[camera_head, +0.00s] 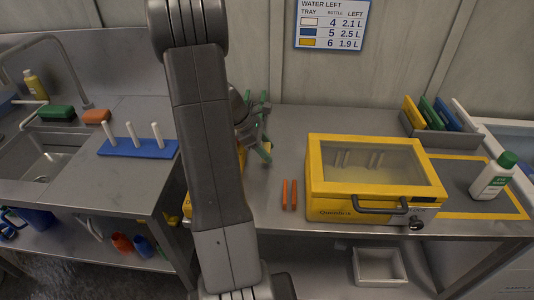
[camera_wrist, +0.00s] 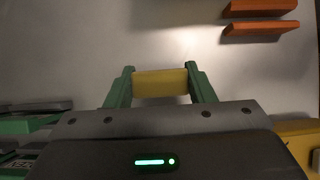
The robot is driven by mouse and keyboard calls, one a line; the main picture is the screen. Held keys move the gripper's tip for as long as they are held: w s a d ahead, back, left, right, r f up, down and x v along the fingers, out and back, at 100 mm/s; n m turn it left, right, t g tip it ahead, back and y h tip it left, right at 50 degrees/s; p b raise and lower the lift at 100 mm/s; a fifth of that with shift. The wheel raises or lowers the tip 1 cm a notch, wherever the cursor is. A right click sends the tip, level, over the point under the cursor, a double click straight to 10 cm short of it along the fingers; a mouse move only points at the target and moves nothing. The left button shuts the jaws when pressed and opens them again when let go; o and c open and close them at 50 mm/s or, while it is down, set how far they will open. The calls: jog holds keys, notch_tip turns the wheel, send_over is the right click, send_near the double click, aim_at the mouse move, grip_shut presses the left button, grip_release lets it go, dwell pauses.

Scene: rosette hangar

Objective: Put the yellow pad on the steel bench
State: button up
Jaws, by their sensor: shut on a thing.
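The yellow pad (camera_wrist: 160,83) is held between the two green fingers of my gripper (camera_wrist: 161,86) in the wrist view. The gripper is shut on it. In the head view my gripper (camera_head: 265,128) is over the back left part of the grey steel bench (camera_head: 265,213), partly hidden behind my arm. A small pale yellow patch shows there at the fingers. The bench surface also fills the wrist view (camera_wrist: 75,45) behind the pad. I cannot tell whether the pad touches the bench.
A yellow case (camera_head: 320,200) with a clear lid and two orange bars (camera_head: 289,194) are right of my gripper. A rack (camera_head: 440,130) of coloured panels and a white bottle (camera_head: 490,180) stand further right. A blue peg tray (camera_head: 135,150) is on the left sink counter.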

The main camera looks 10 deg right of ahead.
jog(key=shift+f, duration=1.1)
jog(key=shift+f, duration=0.25)
jog(key=o, duration=0.9)
jog(key=shift+r, duration=0.1)
jog(key=shift+o, duration=0.2)
jog(key=shift+r, duration=0.1)
jog(key=v, duration=1.2)
jog(key=shift+r, duration=0.1)
